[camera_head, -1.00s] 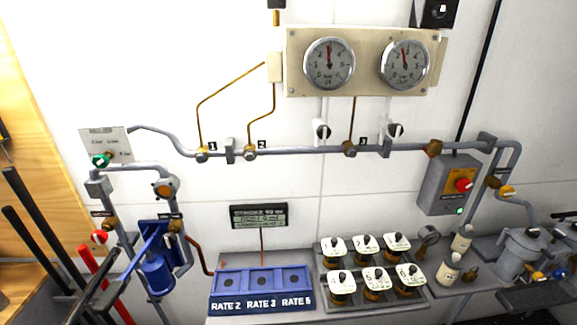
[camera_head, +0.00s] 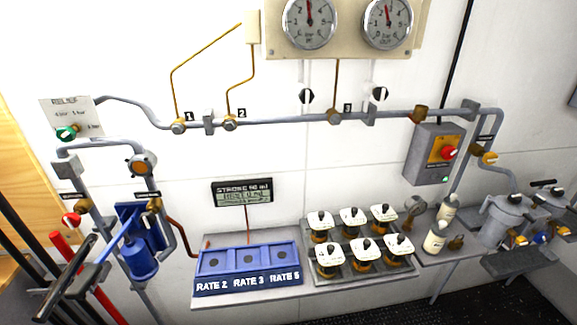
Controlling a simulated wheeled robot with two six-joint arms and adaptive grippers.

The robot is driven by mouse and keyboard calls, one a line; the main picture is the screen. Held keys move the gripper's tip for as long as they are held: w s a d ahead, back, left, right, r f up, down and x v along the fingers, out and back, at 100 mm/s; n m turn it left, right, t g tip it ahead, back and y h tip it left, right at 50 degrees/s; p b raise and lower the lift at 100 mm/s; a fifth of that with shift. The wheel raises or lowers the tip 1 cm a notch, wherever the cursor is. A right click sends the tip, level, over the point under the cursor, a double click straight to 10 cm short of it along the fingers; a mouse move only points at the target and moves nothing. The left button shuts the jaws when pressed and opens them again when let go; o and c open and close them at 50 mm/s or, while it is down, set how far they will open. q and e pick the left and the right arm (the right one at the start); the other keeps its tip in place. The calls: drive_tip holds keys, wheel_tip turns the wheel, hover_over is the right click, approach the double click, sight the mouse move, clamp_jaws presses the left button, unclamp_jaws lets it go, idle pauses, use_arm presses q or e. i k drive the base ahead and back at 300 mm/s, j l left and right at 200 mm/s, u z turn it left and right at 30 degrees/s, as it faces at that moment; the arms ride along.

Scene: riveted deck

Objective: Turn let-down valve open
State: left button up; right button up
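No label in view reads clearly as let-down, so I cannot tell for sure which valve it is. A valve with a yellow-orange knob (camera_head: 489,158) sits on the right-hand downpipe, under a small tag (camera_head: 486,138) too small to read. Neither of my grippers shows in the head view.
A grey switch box (camera_head: 425,160) with a red knob hangs left of the right downpipe. A shelf holds a blue rate tray (camera_head: 247,287), several white-topped jars (camera_head: 352,217) and small bottles (camera_head: 435,238). A lidded grey pot (camera_head: 505,220) stands at the right. Dark bars and a red bar fill the lower left.

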sight(489, 157)
drive_tip(key=z, duration=1.4)
